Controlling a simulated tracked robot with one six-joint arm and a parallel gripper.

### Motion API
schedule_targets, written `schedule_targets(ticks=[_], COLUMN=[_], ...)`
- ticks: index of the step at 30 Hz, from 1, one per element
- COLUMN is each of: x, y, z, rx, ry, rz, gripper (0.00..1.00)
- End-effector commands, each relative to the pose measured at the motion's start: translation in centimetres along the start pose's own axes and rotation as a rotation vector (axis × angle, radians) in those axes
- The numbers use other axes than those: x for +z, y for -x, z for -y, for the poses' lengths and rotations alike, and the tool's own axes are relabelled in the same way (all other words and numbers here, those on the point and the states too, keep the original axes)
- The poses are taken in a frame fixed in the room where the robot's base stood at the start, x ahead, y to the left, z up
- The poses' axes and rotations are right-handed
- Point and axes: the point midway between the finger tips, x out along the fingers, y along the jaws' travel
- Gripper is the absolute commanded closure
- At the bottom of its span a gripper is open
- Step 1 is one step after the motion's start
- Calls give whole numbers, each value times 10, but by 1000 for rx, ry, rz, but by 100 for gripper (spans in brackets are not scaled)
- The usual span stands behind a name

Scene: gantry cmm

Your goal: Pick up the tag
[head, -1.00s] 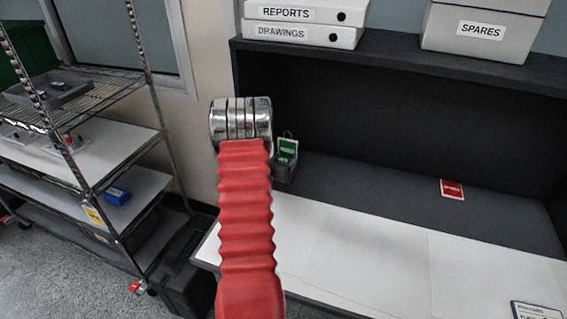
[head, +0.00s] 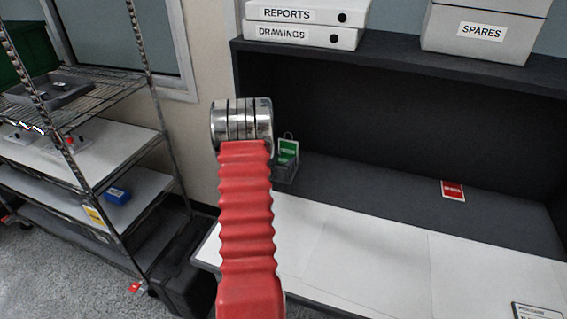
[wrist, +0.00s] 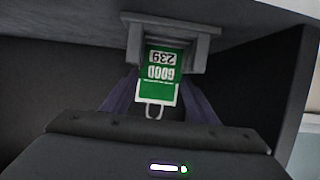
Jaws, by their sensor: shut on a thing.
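The green tag (wrist: 159,75), marked "GOOD 239", shows upside down in the wrist view, with a white border and a wire loop at its end. Its far end sits at the mouth of a small grey holder (wrist: 190,45); I cannot tell how deep it goes. My gripper (wrist: 158,82) has its two dark fingers on either side of the tag and is shut on it. In the head view the green tag (head: 288,150) stands upright at the holder (head: 285,173), just right of my red arm. My gripper is hidden there.
A red tag (head: 453,190) lies on the dark strip at the back of the white bench (head: 370,250). Binders (head: 300,36) and a "SPARES" box (head: 480,32) stand on the shelf above. A wire rack (head: 90,150) is at left. The bench middle is clear.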

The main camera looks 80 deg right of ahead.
Motion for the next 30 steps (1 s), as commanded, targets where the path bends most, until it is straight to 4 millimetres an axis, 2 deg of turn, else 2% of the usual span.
schedule_targets(ticks=[8,24,30], x=[-10,-83,-94], y=[3,30,34], z=[0,0,0], rx=[0,0,0], ry=[0,-1,-1], rz=[-1,-2,0], gripper=[67,67,67])
